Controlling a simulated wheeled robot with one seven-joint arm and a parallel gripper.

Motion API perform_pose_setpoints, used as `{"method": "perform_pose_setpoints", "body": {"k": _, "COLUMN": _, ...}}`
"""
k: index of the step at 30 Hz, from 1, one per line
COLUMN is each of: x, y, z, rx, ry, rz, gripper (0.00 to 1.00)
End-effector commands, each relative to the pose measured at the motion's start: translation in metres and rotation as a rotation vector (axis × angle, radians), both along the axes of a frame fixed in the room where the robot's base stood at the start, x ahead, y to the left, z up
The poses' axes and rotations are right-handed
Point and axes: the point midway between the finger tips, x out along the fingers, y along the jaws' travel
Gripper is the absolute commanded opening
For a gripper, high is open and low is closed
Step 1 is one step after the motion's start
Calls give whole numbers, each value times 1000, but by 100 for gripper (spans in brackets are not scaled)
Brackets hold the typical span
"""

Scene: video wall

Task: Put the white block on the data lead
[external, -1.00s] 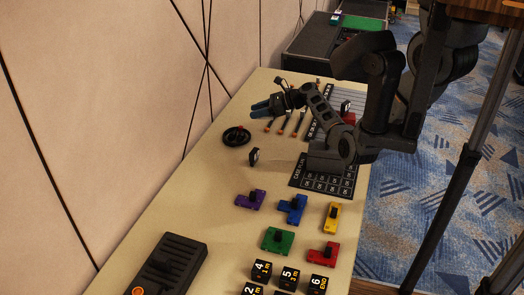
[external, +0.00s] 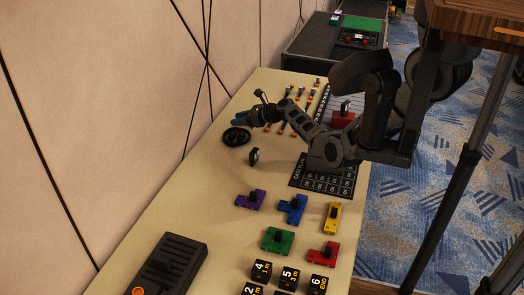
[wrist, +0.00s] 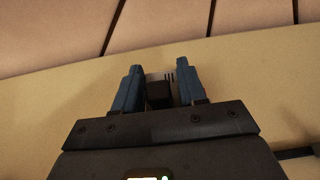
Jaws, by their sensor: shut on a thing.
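My gripper (external: 240,118), with blue fingers, is near the wall side of the long table in the external view. In the wrist view, my gripper (wrist: 158,72) is shut on a block by its black knob. Part of a pale block with dark stripes (wrist: 157,75) shows behind the knob, and it looks like the white block. In the external view the held block is hidden. A black coiled cable (external: 236,137), apparently the data lead, lies on the table just below my fingers in the picture. I cannot tell the height of the block above it.
Several orange-ended leads (external: 300,115) lie to the right of my gripper. A small black upright piece (external: 253,156) stands nearer the camera. Purple (external: 251,200), blue (external: 292,209), yellow (external: 332,218), green (external: 278,240) and red (external: 323,254) blocks stand further forward. The wall borders the table's left.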

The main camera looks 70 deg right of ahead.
Motion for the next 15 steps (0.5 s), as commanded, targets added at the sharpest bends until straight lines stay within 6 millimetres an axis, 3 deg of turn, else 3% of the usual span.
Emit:
{"method": "perform_pose_setpoints", "body": {"k": 7, "x": 5, "y": 4, "z": -9, "rx": 0, "ry": 0, "rz": 0, "gripper": 10}}
{"method": "perform_pose_setpoints", "body": {"k": 15, "x": 4, "y": 3, "z": -40, "rx": -1, "ry": 0, "rz": 0, "gripper": 10}}
